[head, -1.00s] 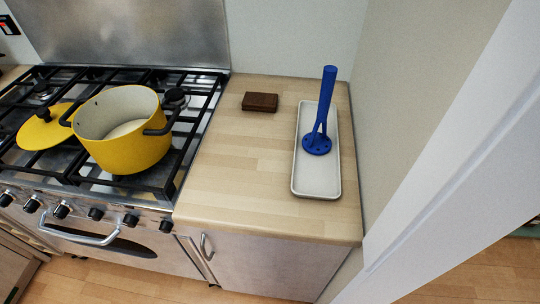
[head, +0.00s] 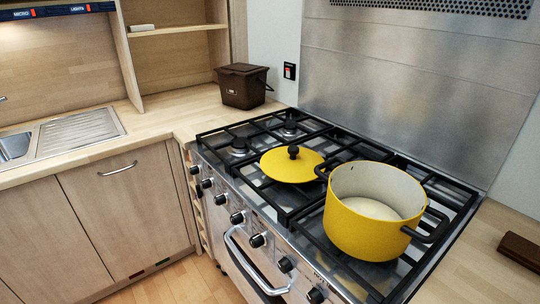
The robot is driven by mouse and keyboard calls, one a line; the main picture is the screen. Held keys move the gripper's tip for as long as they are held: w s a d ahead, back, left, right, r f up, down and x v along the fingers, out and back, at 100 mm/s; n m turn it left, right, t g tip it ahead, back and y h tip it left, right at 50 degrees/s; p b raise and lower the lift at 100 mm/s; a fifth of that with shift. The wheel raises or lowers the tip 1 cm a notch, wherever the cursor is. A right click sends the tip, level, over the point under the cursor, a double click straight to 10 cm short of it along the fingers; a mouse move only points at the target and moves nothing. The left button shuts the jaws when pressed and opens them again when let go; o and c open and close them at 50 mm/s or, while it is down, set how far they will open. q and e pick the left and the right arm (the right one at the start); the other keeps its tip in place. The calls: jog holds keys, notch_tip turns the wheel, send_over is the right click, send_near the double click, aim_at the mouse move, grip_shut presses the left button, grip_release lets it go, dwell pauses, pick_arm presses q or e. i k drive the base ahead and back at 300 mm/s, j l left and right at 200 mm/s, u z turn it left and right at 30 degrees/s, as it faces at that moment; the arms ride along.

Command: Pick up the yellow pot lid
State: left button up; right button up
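The yellow pot lid (head: 281,168) lies on the black cooker grate, left of the pot, with its black knob (head: 293,152) facing up. The yellow pot (head: 366,226) stands uncovered on the right side of the grate, with black handles and a pale content inside. One pot handle is close to the lid's right edge; I cannot tell whether they touch. Neither of my grippers shows in the head view.
A brown lidded bin (head: 241,88) stands on the counter behind left. A steel sink (head: 68,138) is at far left. A dark brown block (head: 520,250) lies on the right counter. A steel backsplash (head: 410,85) rises behind the cooker. Grate space left of the lid is clear.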

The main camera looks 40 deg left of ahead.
aim_at(291, 164)
jog(key=j, duration=0.45)
jog(key=i+j+u, duration=0.15)
jog(key=j, duration=0.25)
jog(key=i+j, duration=0.1)
jog(key=j, duration=0.3)
jog(key=i+j+u, duration=0.1)
jog(key=j, duration=0.35)
jog(key=i+j+u, duration=0.1)
jog(key=j, duration=0.3)
